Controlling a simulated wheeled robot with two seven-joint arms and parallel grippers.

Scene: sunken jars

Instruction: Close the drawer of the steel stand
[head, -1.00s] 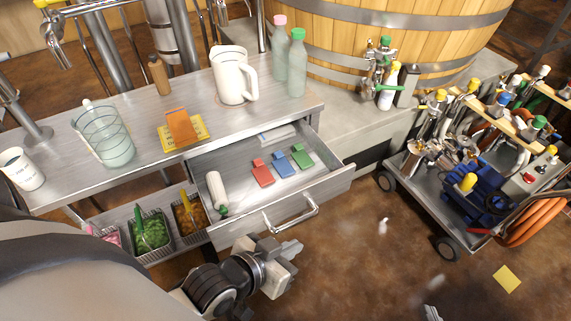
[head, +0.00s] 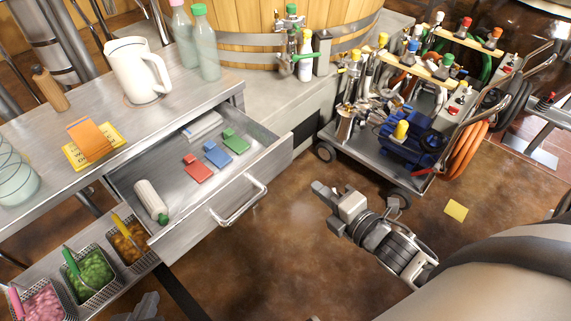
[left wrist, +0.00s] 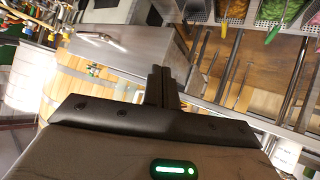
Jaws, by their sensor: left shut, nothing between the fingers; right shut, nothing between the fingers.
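The steel stand (head: 110,185) has its drawer (head: 272,158) pulled open, with a bar handle (head: 240,203) on its front. Inside lie a red block (head: 198,170), a blue block (head: 217,155), a green block (head: 236,142), a white bottle with a green cap (head: 150,199) and a pale flat item. My left gripper (head: 145,303) is partly visible at the bottom edge, in front of the stand, apart from the drawer. In the left wrist view its fingers (left wrist: 161,76) are shut and empty, with the handle (left wrist: 101,41) beyond. My right gripper (head: 320,189) is shut and empty, right of the drawer.
Wire baskets of pink, green and orange pieces (head: 92,275) sit on a lower shelf left of the drawer. A pitcher (head: 137,70) and bottles stand on the top. A loaded cart (head: 370,165) is at right. A yellow note (head: 456,210) lies on open floor.

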